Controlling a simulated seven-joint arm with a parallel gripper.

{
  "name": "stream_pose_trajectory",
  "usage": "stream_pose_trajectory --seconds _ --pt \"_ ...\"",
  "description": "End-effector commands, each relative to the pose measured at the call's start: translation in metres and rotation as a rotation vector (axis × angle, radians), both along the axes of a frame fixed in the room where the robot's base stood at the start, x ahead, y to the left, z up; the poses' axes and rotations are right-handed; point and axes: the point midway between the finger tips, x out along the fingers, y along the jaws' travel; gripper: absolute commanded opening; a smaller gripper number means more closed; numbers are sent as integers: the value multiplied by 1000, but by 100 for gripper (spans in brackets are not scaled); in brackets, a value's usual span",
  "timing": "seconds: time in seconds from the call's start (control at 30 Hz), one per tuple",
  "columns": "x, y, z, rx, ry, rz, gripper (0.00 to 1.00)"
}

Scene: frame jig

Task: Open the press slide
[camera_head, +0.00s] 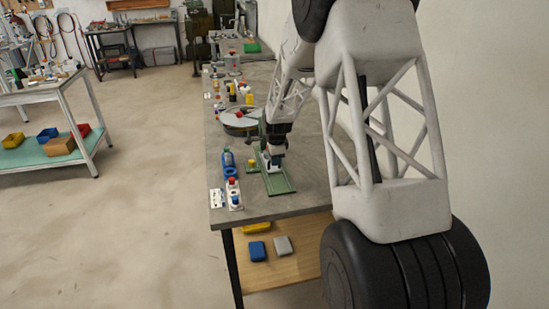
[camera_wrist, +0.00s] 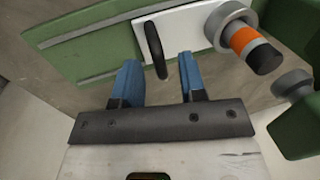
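The press has a long green base (camera_head: 281,184) on the grey bench, below my arm. My gripper (camera_wrist: 158,65) is open. Its two blue fingers lie on either side of the handle, with visible gaps; I cannot tell how far their tips are from the plate. In the head view my gripper (camera_head: 277,158) is over the press and hides much of the slide.
A grey ring and an orange-and-black cylinder (camera_wrist: 248,45) stand right of the handle. A green block (camera_wrist: 298,120) is close at the right. The bench's front right is clear.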

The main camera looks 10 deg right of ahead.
Motion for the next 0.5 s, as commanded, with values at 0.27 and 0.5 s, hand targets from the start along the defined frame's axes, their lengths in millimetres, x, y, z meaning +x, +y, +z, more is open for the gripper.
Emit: stream_pose_trajectory --seconds 0.27,0.5 --pt "0 0 0 0 0 0 37" --pt "0 0 0 0 0 0 0"
